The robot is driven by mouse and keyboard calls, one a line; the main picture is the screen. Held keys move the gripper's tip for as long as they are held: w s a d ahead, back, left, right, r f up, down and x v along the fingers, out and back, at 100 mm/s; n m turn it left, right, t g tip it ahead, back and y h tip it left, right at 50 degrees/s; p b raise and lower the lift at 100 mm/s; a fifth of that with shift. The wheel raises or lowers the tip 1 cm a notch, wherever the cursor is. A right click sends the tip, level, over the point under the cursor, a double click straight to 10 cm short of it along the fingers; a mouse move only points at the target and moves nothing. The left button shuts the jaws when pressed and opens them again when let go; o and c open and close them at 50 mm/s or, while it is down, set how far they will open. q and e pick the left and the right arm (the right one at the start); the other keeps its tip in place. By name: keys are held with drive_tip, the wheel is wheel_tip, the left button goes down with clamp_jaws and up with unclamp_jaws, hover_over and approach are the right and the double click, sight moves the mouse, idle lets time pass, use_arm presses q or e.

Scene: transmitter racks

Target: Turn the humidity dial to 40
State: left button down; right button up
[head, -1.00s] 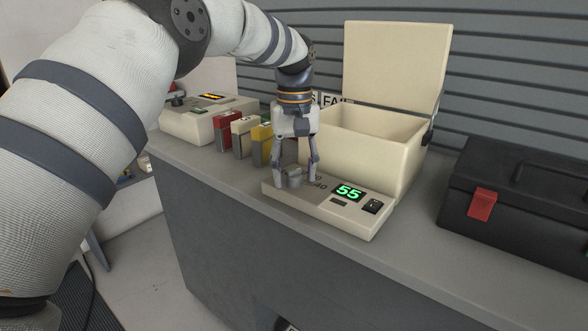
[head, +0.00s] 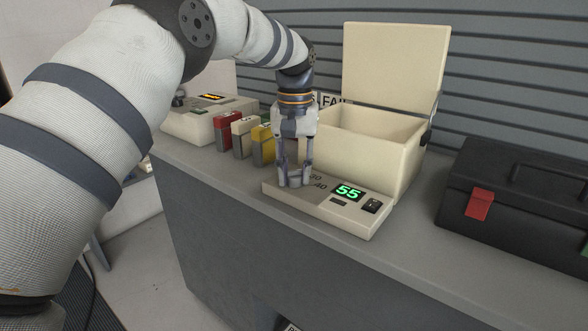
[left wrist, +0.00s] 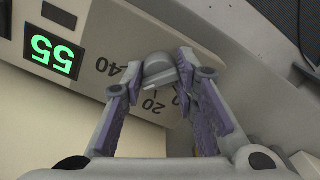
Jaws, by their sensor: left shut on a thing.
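The humidity dial (left wrist: 162,72) is a grey knob on the left part of the cream control panel (head: 330,217), with printed numbers such as 20, 30 and 40 around it. A green display (head: 348,192) on the panel reads 55; it also shows in the left wrist view (left wrist: 53,55). My left gripper (head: 294,181) points down over the dial. In the left wrist view its two fingers (left wrist: 165,78) are shut on the dial from both sides. The fingers hide much of the dial in the head view. My right gripper is not in view.
An open cream box (head: 371,145) with a raised lid stands behind the panel. Red (head: 228,131), white and yellow blocks stand to the left, near another cream device (head: 190,126). A black toolbox (head: 515,200) is at the right. A black switch (head: 372,206) sits beside the display.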

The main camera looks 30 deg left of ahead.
use_arm(q)
drive_tip(key=shift+m, duration=2.1)
drive_tip(key=c, duration=1.3)
unclamp_jaws()
drive_tip(key=shift+r, duration=6)
